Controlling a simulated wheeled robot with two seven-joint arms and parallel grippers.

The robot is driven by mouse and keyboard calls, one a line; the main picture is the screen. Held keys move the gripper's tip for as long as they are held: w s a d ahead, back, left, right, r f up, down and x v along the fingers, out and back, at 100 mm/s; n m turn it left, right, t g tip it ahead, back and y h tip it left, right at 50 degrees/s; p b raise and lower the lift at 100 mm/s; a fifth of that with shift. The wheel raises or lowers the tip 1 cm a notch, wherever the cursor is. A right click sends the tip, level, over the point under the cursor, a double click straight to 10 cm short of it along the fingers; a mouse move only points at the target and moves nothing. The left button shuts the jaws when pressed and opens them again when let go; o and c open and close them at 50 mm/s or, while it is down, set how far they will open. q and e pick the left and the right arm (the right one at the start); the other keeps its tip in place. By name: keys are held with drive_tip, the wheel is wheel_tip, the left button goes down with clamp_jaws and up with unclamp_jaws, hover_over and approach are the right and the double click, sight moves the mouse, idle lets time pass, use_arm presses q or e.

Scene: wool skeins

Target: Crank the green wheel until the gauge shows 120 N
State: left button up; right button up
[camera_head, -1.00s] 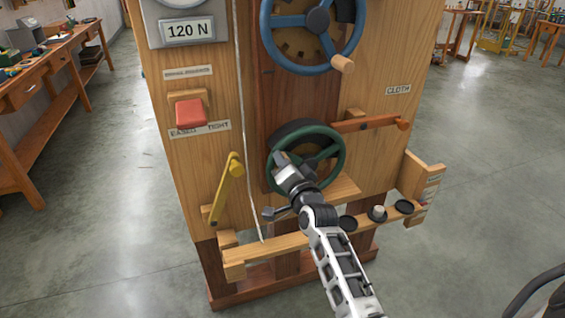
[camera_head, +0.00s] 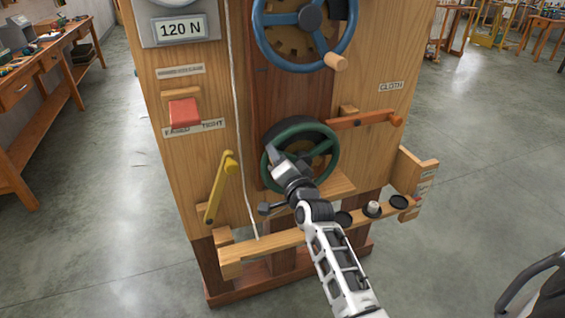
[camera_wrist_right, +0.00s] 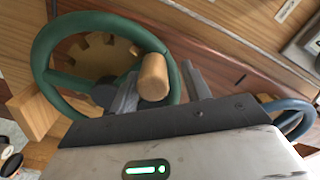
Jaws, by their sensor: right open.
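The gauge (camera_head: 181,29) at the top left of the wooden panel reads 120 N. The green wheel (camera_head: 334,151) is mounted low on the panel, and it also shows in the right wrist view (camera_wrist_right: 42,60). Its wooden crank knob (camera_wrist_right: 154,77) stands on the rim. My right gripper (camera_head: 274,160) is at the wheel's left side. In the right wrist view its two fingers (camera_wrist_right: 160,90) are apart, one on each side of the knob; I cannot tell whether either touches it. The knob is hidden in the head view. My left gripper is not in view.
A blue wheel (camera_head: 348,40) with a wooden knob is above. A yellow lever (camera_head: 219,187) is at lower left, an orange lever (camera_head: 362,120) at right, a red switch (camera_head: 184,112) at left. A wooden rail (camera_head: 262,245) runs below. Floor around is open.

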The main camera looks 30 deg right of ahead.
drive_tip(key=shift+s, duration=0.25)
use_arm(q)
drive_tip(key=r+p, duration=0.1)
drive_tip(key=p, duration=0.1)
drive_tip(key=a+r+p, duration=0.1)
drive_tip(key=p, duration=0.1)
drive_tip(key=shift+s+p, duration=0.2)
drive_tip(key=shift+p, duration=0.1)
use_arm(e)
drive_tip(key=s+a, duration=0.2)
drive_tip(key=s, duration=1.3)
drive_tip(key=shift+a, duration=0.25)
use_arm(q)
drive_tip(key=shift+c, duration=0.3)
use_arm(e)
drive_tip(key=shift+s, duration=0.1)
